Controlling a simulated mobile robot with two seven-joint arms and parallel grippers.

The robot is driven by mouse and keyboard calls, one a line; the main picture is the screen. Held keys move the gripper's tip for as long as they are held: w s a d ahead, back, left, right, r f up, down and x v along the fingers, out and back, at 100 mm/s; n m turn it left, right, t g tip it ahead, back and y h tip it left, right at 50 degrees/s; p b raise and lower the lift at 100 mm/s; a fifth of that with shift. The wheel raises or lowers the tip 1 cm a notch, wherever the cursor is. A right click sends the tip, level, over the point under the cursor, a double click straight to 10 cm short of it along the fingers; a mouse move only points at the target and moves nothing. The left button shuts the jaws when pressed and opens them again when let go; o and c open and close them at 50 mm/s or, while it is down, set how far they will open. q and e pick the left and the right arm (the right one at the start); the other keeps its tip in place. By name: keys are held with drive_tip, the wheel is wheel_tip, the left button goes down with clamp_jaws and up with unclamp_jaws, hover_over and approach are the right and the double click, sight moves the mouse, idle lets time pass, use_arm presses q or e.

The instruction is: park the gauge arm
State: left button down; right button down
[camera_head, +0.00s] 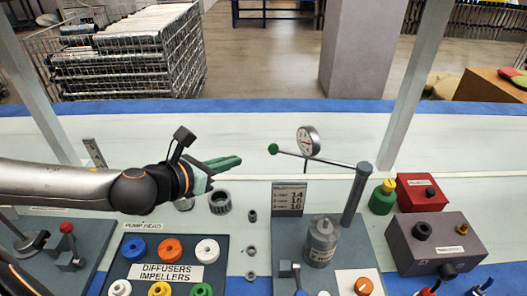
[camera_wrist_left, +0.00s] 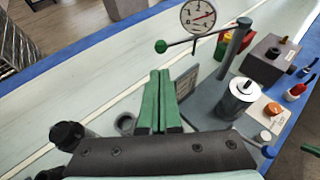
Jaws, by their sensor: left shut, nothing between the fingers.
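The gauge arm (camera_head: 335,160) is a thin rod with a green ball (camera_head: 273,149) at its left end and a round dial gauge (camera_head: 308,142) on it. Its right end meets a grey upright post (camera_head: 355,194). In the left wrist view the green ball (camera_wrist_left: 161,46) and the dial (camera_wrist_left: 198,17) show beyond my fingertips. My left gripper (camera_head: 238,160) has green fingers, shut and empty, a short way left of the ball and apart from it. The fingers also show in the left wrist view (camera_wrist_left: 158,75).
A grey pump body (camera_head: 322,241) stands below the rod, in front of a number plate (camera_head: 289,199). A tray of coloured rings (camera_head: 222,268) lies below my left arm. A red box (camera_head: 420,193) and a dark grey box (camera_head: 434,244) stand at right. The bench behind the rod is clear.

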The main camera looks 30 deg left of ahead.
use_arm(q)
approach(270, 148)
drive_tip(key=x, duration=0.6)
drive_tip(key=shift+w+d+f, duration=0.2)
drive_tip(key=shift+w+f, duration=0.05)
drive_tip(key=shift+f, duration=0.1)
use_arm(e)
drive_tip(key=shift+f, duration=0.1)
drive_tip(key=shift+w, duration=0.1)
